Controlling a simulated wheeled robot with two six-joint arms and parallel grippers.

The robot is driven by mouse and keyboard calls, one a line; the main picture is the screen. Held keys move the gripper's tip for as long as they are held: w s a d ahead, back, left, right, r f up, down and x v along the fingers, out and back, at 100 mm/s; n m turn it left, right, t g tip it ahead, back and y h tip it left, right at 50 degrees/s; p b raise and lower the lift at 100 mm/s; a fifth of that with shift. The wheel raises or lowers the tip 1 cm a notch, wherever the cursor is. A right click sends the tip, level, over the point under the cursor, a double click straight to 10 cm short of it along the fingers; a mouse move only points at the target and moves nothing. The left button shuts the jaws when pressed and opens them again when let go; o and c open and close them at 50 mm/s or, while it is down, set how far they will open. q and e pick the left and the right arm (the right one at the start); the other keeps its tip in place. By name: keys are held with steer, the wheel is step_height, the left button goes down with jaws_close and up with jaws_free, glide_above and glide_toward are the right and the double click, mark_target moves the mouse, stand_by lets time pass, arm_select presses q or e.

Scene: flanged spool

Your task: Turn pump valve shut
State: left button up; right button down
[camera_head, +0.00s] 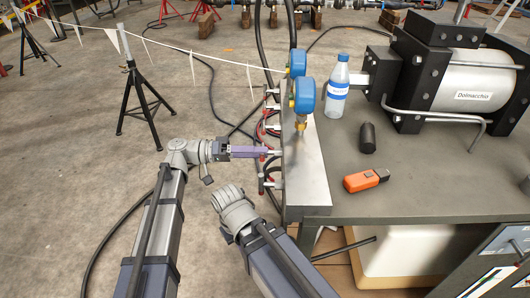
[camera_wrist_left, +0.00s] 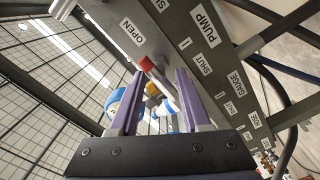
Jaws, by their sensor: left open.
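The grey valve panel shows in the left wrist view, with a PUMP label (camera_wrist_left: 206,30), an OPEN label (camera_wrist_left: 132,32) and a SHUT label (camera_wrist_left: 205,63). A valve handle with a red end (camera_wrist_left: 147,63) and a grey stem lies in front of my left gripper (camera_wrist_left: 159,72), its red end nearer OPEN than SHUT. The purple fingers are apart, on either side of the handle; contact cannot be told. In the head view my left gripper (camera_head: 268,152) is at the panel's left side, among small red handles. My right gripper is not in view.
Two blue gauges (camera_head: 303,95) stand on the panel's top (camera_head: 306,165). A bottle (camera_head: 337,88), a black cylinder (camera_head: 367,138), an orange tool (camera_head: 366,180) and a large pump (camera_head: 455,80) stand on the bench. Hoses hang beside the panel. Floor at left is open around a black stand (camera_head: 140,95).

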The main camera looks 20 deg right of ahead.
arm_select(q)
steer(key=shift+x, duration=1.05)
jaws_close()
